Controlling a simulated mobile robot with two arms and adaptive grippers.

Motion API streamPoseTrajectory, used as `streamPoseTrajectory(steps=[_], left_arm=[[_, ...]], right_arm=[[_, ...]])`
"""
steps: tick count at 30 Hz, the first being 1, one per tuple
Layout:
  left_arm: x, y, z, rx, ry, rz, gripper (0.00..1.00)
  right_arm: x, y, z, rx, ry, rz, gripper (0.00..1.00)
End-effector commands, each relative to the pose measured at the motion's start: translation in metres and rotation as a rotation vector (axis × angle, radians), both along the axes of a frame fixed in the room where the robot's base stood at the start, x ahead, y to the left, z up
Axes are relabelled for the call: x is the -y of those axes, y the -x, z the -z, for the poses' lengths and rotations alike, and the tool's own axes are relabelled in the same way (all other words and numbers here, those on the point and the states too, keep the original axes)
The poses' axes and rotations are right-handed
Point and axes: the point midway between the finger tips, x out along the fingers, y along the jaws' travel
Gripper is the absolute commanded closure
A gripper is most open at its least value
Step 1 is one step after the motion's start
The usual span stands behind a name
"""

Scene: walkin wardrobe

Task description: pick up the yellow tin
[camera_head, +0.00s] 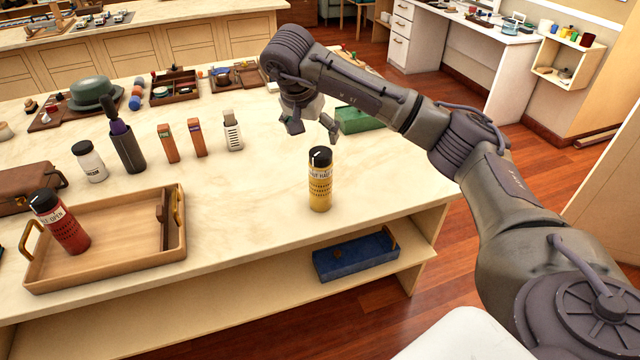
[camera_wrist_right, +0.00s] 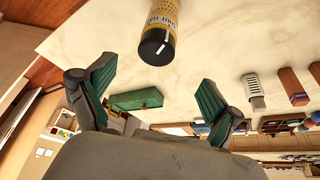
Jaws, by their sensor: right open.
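The yellow tin (camera_head: 320,184) stands upright on the pale marble counter, near its front right edge. It has a black cap and a white label band. My right gripper (camera_head: 316,128) is just behind and above the tin in the head view, open and empty. In the right wrist view the two green-padded fingers (camera_wrist_right: 155,95) are spread apart, and the tin (camera_wrist_right: 162,22) shows beyond them at the top, cap toward the camera. The gripper is not touching the tin. My left gripper is not in view.
A wooden tray (camera_head: 110,265) holding a red tin (camera_head: 62,222) lies at the left. Several upright containers, including a dark cup (camera_head: 128,148), stand behind it. A green box (camera_head: 358,120) sits behind the right gripper.

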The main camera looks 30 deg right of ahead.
Motion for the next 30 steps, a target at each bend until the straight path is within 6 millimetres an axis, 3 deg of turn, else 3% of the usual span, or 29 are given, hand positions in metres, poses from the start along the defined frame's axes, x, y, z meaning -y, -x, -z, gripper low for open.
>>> streamPoseTrajectory(steps=[7,14,24,30], left_arm=[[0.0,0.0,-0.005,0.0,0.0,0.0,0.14],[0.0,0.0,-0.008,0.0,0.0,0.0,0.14],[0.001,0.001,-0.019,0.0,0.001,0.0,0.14],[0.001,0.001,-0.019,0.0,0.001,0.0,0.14]], right_arm=[[0.015,-0.009,0.042,-0.002,-0.004,0.002,0.09],[0.021,-0.012,0.057,0.0,-0.004,0.0,0.09],[0.038,-0.017,0.098,-0.001,-0.004,-0.001,0.09],[0.039,-0.018,0.101,0.002,-0.005,-0.001,0.09]])
